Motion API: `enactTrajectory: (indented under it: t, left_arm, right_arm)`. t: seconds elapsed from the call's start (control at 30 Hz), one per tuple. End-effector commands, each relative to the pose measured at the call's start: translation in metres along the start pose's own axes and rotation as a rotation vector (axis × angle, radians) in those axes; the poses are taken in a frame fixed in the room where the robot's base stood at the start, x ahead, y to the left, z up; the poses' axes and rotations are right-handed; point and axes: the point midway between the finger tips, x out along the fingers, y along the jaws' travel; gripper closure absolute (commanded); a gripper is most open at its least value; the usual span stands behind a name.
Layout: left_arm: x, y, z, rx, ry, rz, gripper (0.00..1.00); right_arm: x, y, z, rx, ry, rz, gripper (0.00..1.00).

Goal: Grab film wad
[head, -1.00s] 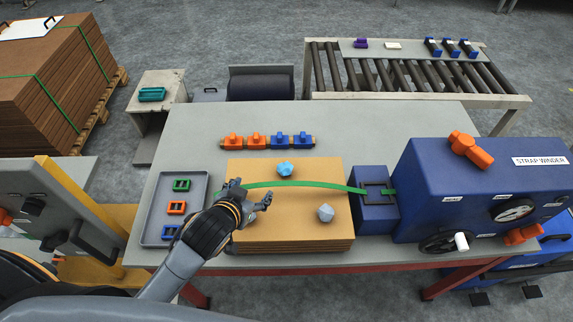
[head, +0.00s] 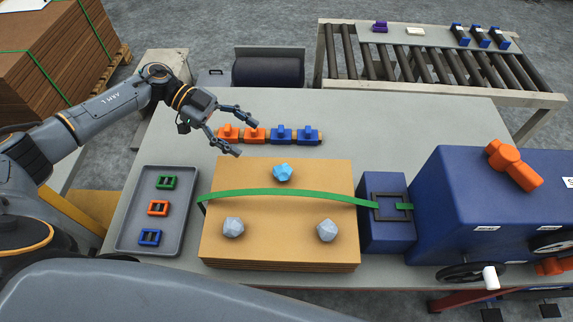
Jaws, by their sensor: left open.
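Three small crumpled or faceted lumps lie on the cardboard stack (head: 280,255). One is light blue (head: 283,173) near the back edge, one grey (head: 233,228) at front left, one grey (head: 327,231) at front right. I cannot tell for sure which is the film wad. My left gripper (head: 247,138) is open and empty, its fingers apart over the row of orange and blue clips behind the stack. It is up and left of the blue lump, clear of all three lumps. My right gripper is not in view.
A green strap (head: 290,194) crosses the stack to a blue strap head (head: 386,235) beside the strap winder (head: 450,195). A grey tray (head: 130,225) with green, orange and blue buckles lies left. Orange (head: 226,132) and blue (head: 303,136) clips stand behind. The table's back right is clear.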

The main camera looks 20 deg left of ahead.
Motion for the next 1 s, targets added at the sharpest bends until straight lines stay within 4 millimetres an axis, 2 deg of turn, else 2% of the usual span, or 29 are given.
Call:
enactTrajectory:
  t: [0.07, 0.17, 0.5, 0.77, 0.93, 1.0]
  left_arm:
    - [-0.009, 0.006, 0.006, -0.027, -0.028, 0.032, 0.30]
    - [-0.004, 0.011, 0.007, -0.040, -0.038, 0.052, 0.30]
    - [0.059, 0.014, 0.007, -0.039, -0.034, 0.051, 0.30]
    - [0.078, 0.015, 0.005, -0.037, -0.034, 0.049, 0.30]
    - [0.103, 0.017, -0.006, -0.038, -0.032, 0.051, 0.30]
    - [0.114, 0.017, -0.002, -0.039, -0.034, 0.049, 0.30]
  right_arm:
    - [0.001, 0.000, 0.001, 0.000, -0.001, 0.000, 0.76]
    - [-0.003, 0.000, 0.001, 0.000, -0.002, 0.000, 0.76]
    - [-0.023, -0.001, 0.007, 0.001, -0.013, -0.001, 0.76]
    - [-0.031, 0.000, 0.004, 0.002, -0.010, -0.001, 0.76]
    - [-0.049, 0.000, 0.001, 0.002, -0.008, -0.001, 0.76]
    - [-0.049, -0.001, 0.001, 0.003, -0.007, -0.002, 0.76]
